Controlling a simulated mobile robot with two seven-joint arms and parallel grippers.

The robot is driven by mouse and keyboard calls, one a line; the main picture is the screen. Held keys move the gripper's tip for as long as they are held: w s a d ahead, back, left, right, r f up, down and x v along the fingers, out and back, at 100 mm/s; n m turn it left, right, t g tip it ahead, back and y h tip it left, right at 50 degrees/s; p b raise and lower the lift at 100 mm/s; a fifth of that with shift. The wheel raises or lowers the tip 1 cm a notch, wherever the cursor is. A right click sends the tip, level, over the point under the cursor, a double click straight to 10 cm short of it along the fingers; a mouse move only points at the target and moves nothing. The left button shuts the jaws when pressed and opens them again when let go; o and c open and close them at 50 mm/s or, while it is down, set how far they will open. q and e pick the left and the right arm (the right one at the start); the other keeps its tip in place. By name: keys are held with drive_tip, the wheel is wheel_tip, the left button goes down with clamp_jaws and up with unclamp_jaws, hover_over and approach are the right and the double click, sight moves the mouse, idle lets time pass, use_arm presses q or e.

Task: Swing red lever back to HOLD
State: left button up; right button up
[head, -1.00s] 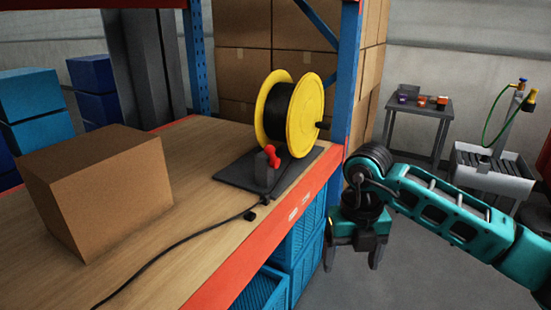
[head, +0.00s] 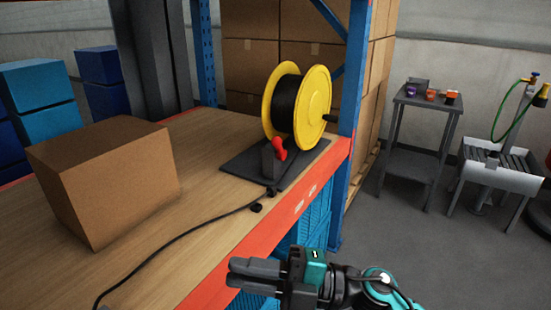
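The red lever (head: 280,147) sits on a dark upright bracket (head: 268,163) at the front of a black base plate (head: 240,167). Beside it, on the same plate, stands a yellow reel (head: 315,105) wound with black hose or cable. No HOLD marking is legible. My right gripper (head: 232,274) is low in the view, in front of the shelf's orange edge, with its fingers pointing left. It is apart from the lever. The fingers look close together from this angle, so their gap is unclear; nothing shows between them. My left gripper is not in view.
A cardboard box (head: 105,180) stands on the wooden shelf (head: 205,195) at left. A black cable (head: 170,243) runs across the shelf to the plate. A blue upright (head: 352,120) stands right of the reel. Blue crates (head: 318,222) sit below the orange beam (head: 285,222).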

drive_tip(key=w+d+m+t, duration=0.1)
drive_tip(key=d+m+t, duration=0.1)
drive_tip(key=m+t, duration=0.2)
drive_tip(key=w+d+f+m+t+h, duration=0.1)
drive_tip(key=d+m+t, duration=0.1)
drive_tip(key=m+t, duration=0.2)
drive_tip(key=w+d+f+m+t+h, duration=0.1)
drive_tip(key=d+m+t, duration=0.1)
drive_tip(key=m+t, duration=0.2)
drive_tip(key=shift+w+f+t, duration=0.1)
drive_tip(key=shift+w+t, duration=0.2)
drive_tip(key=shift+w, duration=0.1)
clamp_jaws()
drive_tip(key=d+f+m+t+h, duration=0.4)
drive_tip(key=d+f+m+h, duration=0.45)
drive_tip(key=m+h, duration=0.2)
drive_tip(key=s+d+f+m+g+h, duration=0.2)
drive_tip(key=s+d+f+m+g, duration=0.1)
drive_tip(key=f, duration=0.4)
drive_tip(key=s+d+f+m+g+h, duration=0.3)
drive_tip(key=s+d+f, duration=0.2)
drive_tip(key=s+f, duration=0.3)
drive_tip(key=shift+d+f, duration=0.15)
drive_tip(key=shift+f, duration=0.15)
drive_tip(key=shift+s+m, duration=0.15)
drive_tip(key=shift+m, duration=0.1)
